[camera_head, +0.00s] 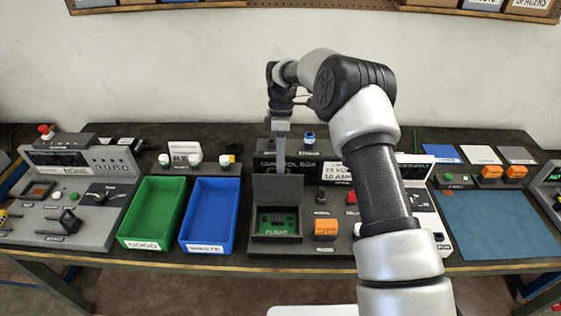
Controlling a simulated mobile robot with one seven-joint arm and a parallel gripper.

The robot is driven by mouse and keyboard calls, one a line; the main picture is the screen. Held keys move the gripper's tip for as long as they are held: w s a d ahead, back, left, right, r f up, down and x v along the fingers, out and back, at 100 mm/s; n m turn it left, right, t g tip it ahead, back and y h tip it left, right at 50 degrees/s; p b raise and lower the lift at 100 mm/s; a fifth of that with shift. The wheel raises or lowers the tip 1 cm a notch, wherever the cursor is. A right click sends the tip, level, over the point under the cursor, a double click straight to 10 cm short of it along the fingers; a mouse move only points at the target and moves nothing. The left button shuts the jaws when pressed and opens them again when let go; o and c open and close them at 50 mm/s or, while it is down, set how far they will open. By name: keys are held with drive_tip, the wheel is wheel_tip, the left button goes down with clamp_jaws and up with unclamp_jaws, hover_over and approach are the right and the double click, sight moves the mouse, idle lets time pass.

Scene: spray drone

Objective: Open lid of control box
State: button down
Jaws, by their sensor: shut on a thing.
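The control box (258,236) stands on the bench in the middle of the camera_head view, with a sign reading "CONTROL BOX" behind it. Its dark grey lid (278,190) stands raised, roughly upright, at the back of a square opening. A green board (278,222) marked "FLIGHT" shows inside the opening. My gripper (281,168) points down from above and is shut on the lid at its top edge. The exact contact of the fingertips is small and hard to make out.
A green bin (152,208) and a blue bin (209,212) stand left of the box. An orange block (325,228) and a red button (351,198) are close to its right. My arm hides part of the right side. A blue mat (495,225) lies clear at far right.

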drive_tip(key=shift+s+d+f, duration=0.1)
drive_tip(key=shift+s+f, duration=0.15)
drive_tip(key=shift+f, duration=0.3)
drive_tip(key=c, duration=1.8)
unclamp_jaws()
drive_tip(key=shift+w, duration=0.15)
drive_tip(key=shift+c, duration=0.2)
drive_tip(key=shift+r, duration=0.15)
drive_tip(key=v, duration=1.2)
drive_tip(key=shift+w, duration=0.1)
